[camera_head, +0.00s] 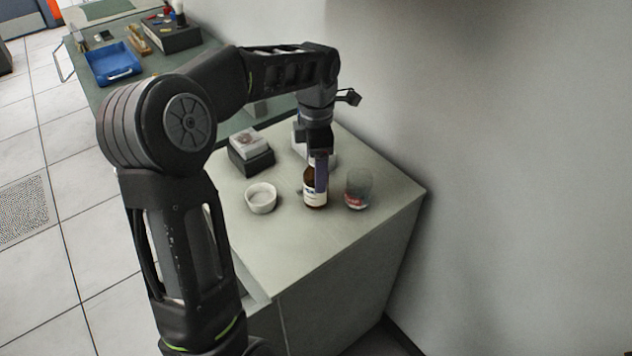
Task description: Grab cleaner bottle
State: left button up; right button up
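A brown bottle with a white label (315,198) stands upright on the grey-green counter (300,240). I take it to be the cleaner bottle. My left arm comes in from the lower left and reaches over the counter. Its gripper (319,178) points down at the bottle, and a dark finger overlaps the bottle's upper part. The bottle's cap and neck are mostly hidden by the gripper. I cannot tell whether the fingers touch or grip the bottle. My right gripper is not in view.
A white bowl (261,198) stands left of the bottle, and a clear jar with red content (357,190) stands close on its right. Dark and white boxes (250,152) sit behind. A wall rises on the right. The counter's front is clear. A blue tray (112,64) lies on a far bench.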

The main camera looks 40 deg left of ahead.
pick_arm(q)
jog(key=shift+f, duration=0.1)
dwell(0.5)
grip_shut()
dwell(0.7)
